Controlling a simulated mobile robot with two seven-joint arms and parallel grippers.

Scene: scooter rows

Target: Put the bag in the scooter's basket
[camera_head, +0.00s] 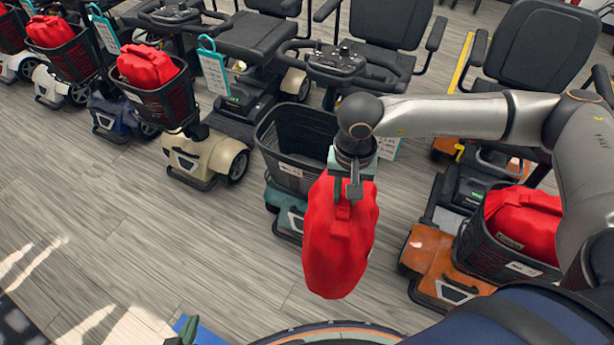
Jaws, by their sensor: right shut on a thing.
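A red bag (338,245) hangs upright from my right gripper (353,188), which is shut on its top. An empty black basket (280,150) is on the front of the teal scooter (290,222). The bag is in front of the basket's lower right part in the picture and hides part of it and of the scooter. The bag is outside the basket; I cannot tell the exact gap between them. My right arm reaches in from the right.
The cream scooter (205,155) to the left has a red bag (147,67) in its basket. The orange scooter (440,265) to the right also holds a red bag (525,222). More scooters with bags stand at the upper left. The wooden floor (150,240) at the lower left is clear.

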